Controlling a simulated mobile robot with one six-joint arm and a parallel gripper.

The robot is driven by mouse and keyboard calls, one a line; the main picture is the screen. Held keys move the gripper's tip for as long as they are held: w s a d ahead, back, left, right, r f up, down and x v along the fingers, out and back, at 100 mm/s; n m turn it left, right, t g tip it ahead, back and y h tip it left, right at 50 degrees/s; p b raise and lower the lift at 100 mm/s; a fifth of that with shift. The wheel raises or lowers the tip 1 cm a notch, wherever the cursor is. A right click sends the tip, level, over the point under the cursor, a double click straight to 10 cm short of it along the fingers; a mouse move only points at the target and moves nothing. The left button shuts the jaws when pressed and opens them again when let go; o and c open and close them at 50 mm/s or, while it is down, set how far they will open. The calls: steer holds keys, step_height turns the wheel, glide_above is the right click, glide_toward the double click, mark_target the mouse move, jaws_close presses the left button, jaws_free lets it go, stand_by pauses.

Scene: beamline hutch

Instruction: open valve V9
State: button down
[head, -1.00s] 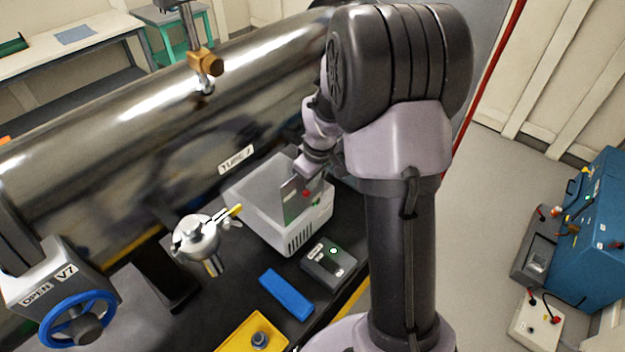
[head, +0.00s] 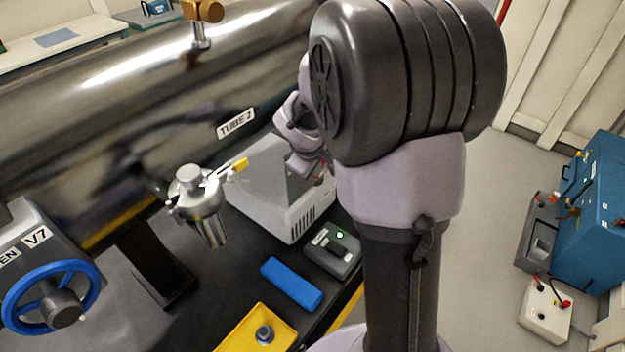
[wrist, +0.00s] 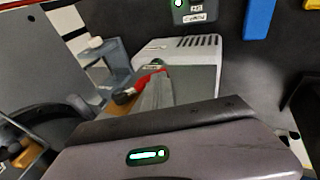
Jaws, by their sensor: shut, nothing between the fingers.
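No valve labelled V9 can be read in these views. The valve in view is V7, a grey housing (head: 22,222) at the left of the head view with a blue handwheel (head: 50,298) on its front. A plate reading "OPEN", partly cut off, sits beside its V7 label. My gripper (wrist: 155,90) is shut and empty in the wrist view, over or near a pale slotted box. Its fingers are mostly hidden behind my arm in the head view. It is well to the right of the V7 handwheel.
The pale box (head: 300,222) stands on the dark bench, below the steel tube (head: 150,85) labelled TUBE 7 or 2. A silver fitting with a yellow handle (head: 200,200), a blue block (head: 291,283), a small controller (head: 333,252) and a yellow tray (head: 240,330) are nearby.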

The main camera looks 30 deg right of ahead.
steer(key=w+d+f+b, duration=0.1)
steer(key=d+f+b, duration=0.2)
steer(key=f+b, duration=0.2)
steer(key=shift+h+b, duration=0.3)
stand_by(0.4)
steer(key=shift+w+d+f, duration=0.1)
steer(key=shift+d, duration=0.1)
stand_by(0.4)
